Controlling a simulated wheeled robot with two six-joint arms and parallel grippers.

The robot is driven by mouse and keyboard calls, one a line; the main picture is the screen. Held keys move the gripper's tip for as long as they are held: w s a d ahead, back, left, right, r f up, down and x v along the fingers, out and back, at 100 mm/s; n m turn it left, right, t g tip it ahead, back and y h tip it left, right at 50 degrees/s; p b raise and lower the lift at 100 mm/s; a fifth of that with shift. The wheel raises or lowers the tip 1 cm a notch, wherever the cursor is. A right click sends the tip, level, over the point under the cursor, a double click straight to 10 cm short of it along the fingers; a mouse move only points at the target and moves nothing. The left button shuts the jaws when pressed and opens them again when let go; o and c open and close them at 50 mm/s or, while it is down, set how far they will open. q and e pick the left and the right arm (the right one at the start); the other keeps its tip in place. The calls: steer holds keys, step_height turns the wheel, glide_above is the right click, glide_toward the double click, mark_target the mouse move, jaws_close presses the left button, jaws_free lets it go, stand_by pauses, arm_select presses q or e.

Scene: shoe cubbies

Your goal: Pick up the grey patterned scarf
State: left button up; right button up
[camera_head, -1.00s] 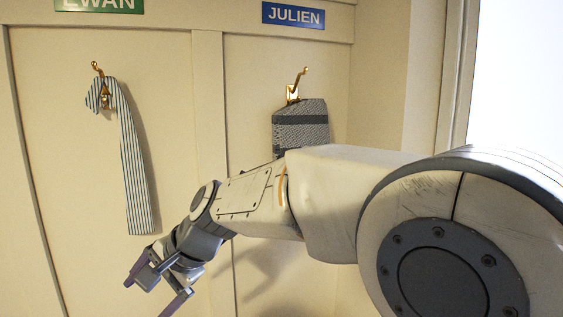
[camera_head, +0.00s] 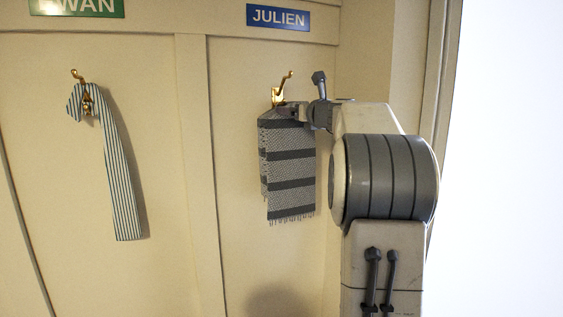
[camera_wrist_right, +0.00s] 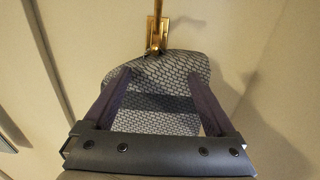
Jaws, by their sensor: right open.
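The grey patterned scarf (camera_head: 290,172) has dark bands and a fringed lower edge. It hangs from the brass hook (camera_head: 279,96) under the blue JULIEN sign. My right gripper (camera_head: 298,112) is at the scarf's upper part, just below the hook, coming from the right. In the right wrist view the open fingers (camera_wrist_right: 160,76) stand one on each side of the scarf (camera_wrist_right: 155,122), with the brass hook (camera_wrist_right: 157,32) just beyond. I cannot tell whether the fingers touch the cloth. My left gripper is not in view.
A blue and white striped scarf (camera_head: 121,180) hangs on another brass hook (camera_head: 77,76) to the left, under a green sign (camera_head: 76,6). A vertical panel strip (camera_head: 196,150) separates the two bays. A side wall (camera_head: 362,60) stands close on the right.

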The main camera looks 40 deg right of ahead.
steer(key=p+x, duration=0.2)
steer(key=x, duration=0.1)
steer(key=a+p+x, duration=0.1)
steer(key=x, duration=0.1)
steer(key=shift+w+r, duration=0.15)
steer(key=shift+w, duration=0.05)
steer(key=shift+w+d, duration=0.2)
steer(key=shift+w, duration=0.15)
steer(key=shift+c, duration=0.3)
jaws_close()
